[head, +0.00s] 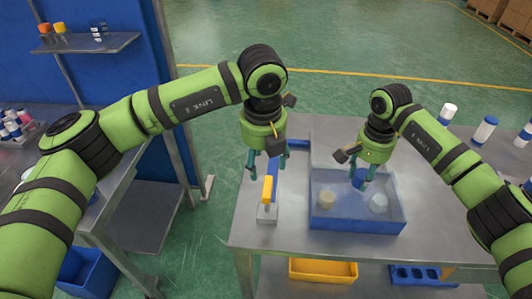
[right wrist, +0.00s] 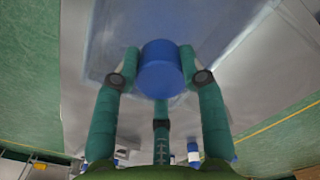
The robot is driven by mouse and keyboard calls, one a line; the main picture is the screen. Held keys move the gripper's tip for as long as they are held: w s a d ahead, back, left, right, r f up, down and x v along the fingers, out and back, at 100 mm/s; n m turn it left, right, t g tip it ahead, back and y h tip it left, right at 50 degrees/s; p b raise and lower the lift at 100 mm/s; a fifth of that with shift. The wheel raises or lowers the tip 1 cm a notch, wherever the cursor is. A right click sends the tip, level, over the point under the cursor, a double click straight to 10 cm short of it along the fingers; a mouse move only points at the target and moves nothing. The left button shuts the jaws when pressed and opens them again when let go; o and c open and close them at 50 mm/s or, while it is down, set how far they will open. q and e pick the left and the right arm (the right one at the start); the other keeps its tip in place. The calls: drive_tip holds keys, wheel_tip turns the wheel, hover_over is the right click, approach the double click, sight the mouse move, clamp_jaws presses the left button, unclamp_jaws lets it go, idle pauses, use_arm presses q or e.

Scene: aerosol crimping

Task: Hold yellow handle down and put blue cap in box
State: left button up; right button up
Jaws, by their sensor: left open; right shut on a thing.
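The yellow handle (head: 267,188) stands upright on a small grey base on the metal table. My left gripper (head: 264,168) is open and points down just above the handle's top; I cannot tell whether it touches it. My right gripper (head: 361,184) is shut on the blue cap (head: 357,175), which also shows between the fingers in the right wrist view (right wrist: 160,68). The cap is over the blue translucent box (head: 355,222); its exact height above the floor of the box is hard to tell.
A beige piece (head: 327,198) and a pale piece (head: 379,203) are in the box, left and right of the held cap. White containers with blue parts (head: 485,130) stand at the right of the table. A yellow bin (head: 322,270) is below.

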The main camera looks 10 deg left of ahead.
sight(265, 186)
use_arm(q)
drive_tip(key=f, duration=0.3)
drive_tip(key=w+f, duration=0.1)
drive_tip(key=f, duration=0.6)
drive_tip(key=shift+w+f, duration=0.15)
drive_tip(key=shift+f, duration=0.2)
clamp_jaws()
